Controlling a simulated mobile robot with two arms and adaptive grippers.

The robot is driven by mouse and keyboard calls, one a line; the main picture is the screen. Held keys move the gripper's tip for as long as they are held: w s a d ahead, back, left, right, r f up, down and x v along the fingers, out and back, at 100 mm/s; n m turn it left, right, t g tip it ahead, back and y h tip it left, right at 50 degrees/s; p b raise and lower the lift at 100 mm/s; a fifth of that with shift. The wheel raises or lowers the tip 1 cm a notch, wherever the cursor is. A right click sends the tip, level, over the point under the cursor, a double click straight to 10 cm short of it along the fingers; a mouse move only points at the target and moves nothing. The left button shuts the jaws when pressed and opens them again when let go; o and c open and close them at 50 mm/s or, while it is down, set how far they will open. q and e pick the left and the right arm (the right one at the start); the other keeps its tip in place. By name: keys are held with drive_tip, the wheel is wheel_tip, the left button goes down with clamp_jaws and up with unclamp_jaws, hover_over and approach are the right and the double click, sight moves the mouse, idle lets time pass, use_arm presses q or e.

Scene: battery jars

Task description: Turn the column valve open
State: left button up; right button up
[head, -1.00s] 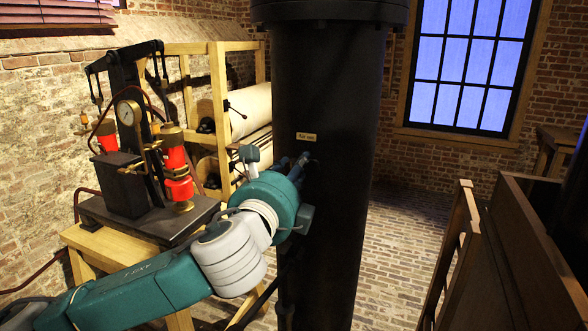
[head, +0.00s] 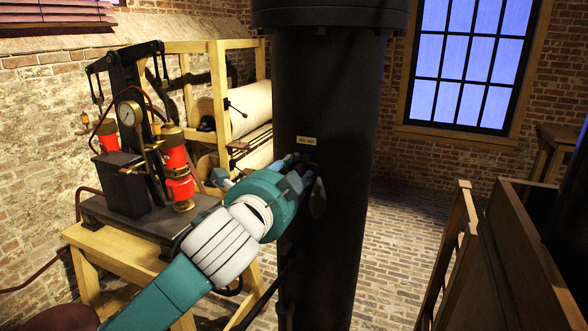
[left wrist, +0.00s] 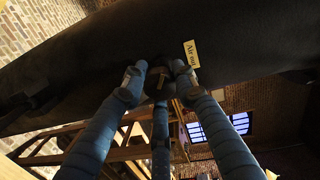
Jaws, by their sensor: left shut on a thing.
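The black column (head: 330,90) stands upright in the middle of the head view, with a small "Air out" label (head: 306,141) on it. The label also shows in the left wrist view (left wrist: 190,53). My left gripper (head: 300,160) is at the column's face just below the label. In the left wrist view its blue fingers (left wrist: 157,80) are closed around a small dark valve part (left wrist: 154,78) on the column. The fingers hide most of the valve, so its exact angle cannot be told. My right gripper is not in view.
A wooden table (head: 110,250) with a black pump and red cylinders (head: 180,188) stands left of the column, close to my left arm. A wooden rack (head: 217,90) with pale rolls stands behind. Dark wooden panelling (head: 520,250) is at right. Brick floor (head: 405,230) between is clear.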

use_arm(q)
drive_tip(key=n+p, duration=0.1)
drive_tip(key=n, duration=0.2)
drive_tip(key=shift+n, duration=0.4)
drive_tip(key=shift+n+g+h+p, duration=0.3)
drive_tip(key=shift+n+h+p, duration=0.25)
drive_tip(key=shift+n, duration=0.55)
drive_tip(key=o, duration=1.2)
drive_tip(key=shift+c, duration=0.2)
drive_tip(key=v, duration=1.2)
drive_tip(key=shift+s+d, duration=0.1)
